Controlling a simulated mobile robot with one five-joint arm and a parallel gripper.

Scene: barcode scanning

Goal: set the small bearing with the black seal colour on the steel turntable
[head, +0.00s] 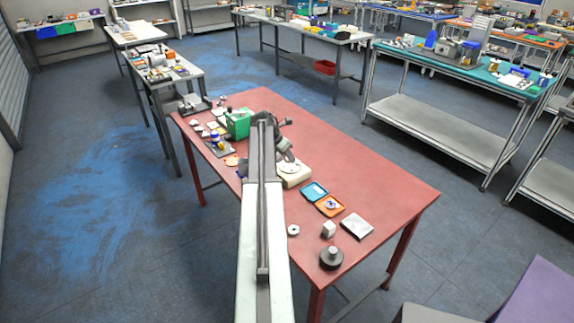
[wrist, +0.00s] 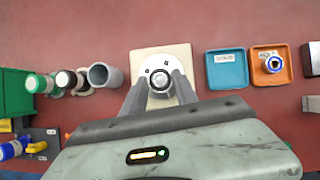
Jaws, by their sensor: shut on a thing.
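My gripper (wrist: 161,84) is shut on a small bearing (wrist: 160,79) with a dark ring, held between its two fingertips. The steel turntable (wrist: 154,62) is a pale round disc on a cream square base. In the wrist view the bearing overlaps the near part of the disc; I cannot tell whether it touches it. In the head view the turntable (head: 291,168) shows beside my gripper (head: 285,156), whose fingertips and bearing are mostly hidden by my arm.
A blue tray (wrist: 227,70) with a label and an orange tray (wrist: 258,75) holding a blue-ringed bearing (wrist: 271,64) lie right of the turntable. A grey cup (wrist: 104,75) and several cylinders stand left.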

